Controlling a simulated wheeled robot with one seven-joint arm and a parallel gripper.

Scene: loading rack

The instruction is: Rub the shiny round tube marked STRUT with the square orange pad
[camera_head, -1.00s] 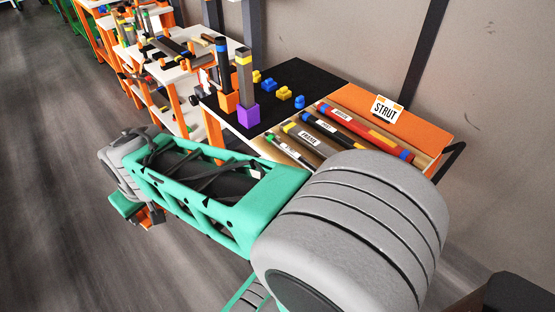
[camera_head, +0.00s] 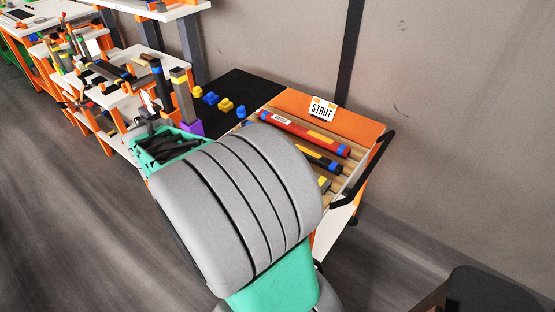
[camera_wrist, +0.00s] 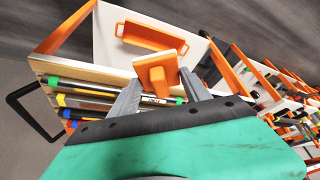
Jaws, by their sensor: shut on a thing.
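In the wrist view my gripper (camera_wrist: 163,80) is shut on the orange pad (camera_wrist: 156,70), which sits between its two grey fingers. A shiny silver round tube (camera_wrist: 82,85) with green ends and a small label lies in the rack, just below the pad in the picture. I cannot read its label or tell whether the pad touches it. In the head view a STRUT sign (camera_head: 322,109) stands on the rack's orange panel (camera_head: 345,121). My arm hides the silver tube and the gripper there.
A red tube (camera_head: 305,135) and a black tube (camera_head: 318,157) lie in the same rack, which has a black side handle (camera_head: 375,170). An orange tray (camera_wrist: 150,36) lies in a white-walled space. A black mat (camera_head: 240,88) with blue and yellow pieces adjoins the rack.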

